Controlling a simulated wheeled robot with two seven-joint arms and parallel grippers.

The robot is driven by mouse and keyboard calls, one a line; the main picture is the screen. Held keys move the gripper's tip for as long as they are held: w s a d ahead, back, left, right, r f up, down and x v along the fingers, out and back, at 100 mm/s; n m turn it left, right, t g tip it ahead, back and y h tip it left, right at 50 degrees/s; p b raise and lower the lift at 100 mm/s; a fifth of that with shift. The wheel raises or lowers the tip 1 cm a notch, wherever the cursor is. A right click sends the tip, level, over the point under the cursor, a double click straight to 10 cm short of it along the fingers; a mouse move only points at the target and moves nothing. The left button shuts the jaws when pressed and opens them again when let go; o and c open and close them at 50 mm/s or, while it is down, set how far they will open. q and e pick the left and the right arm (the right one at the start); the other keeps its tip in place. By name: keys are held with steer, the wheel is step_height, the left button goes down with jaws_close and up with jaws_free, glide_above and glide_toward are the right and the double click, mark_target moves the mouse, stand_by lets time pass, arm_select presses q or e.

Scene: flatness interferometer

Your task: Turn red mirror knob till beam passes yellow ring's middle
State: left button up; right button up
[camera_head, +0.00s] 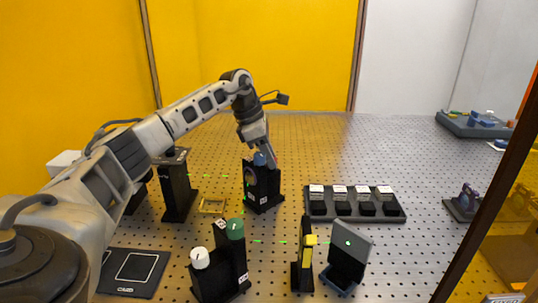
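No red knob shows. A black mirror mount (262,190) stands mid-table with a blue knob (259,159) on top. My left gripper (264,157) points down at its top, at or right beside the blue knob; its fingers are too small to tell open from shut. A nearer black mount (219,277) carries a white knob (200,257) and a green knob (235,228). A yellow piece (310,240) sits on a black post (303,270); its ring opening cannot be made out. Green beam dashes (258,241) run toward it, and a green spot (347,243) shows on a grey tilted screen (352,237). My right gripper is out of view.
A black tray (318,213) with several white-topped blocks lies right of the mount. A tall black post (177,190) and a flat yellow frame (212,206) are at left. A dark pad (130,272) lies front left.

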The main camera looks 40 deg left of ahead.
arm_select(q)
steer(key=o, duration=0.4)
steer(key=shift+r, duration=0.1)
steer(key=v, duration=1.6)
steer(key=shift+d, duration=0.1)
steer(key=shift+w, duration=0.1)
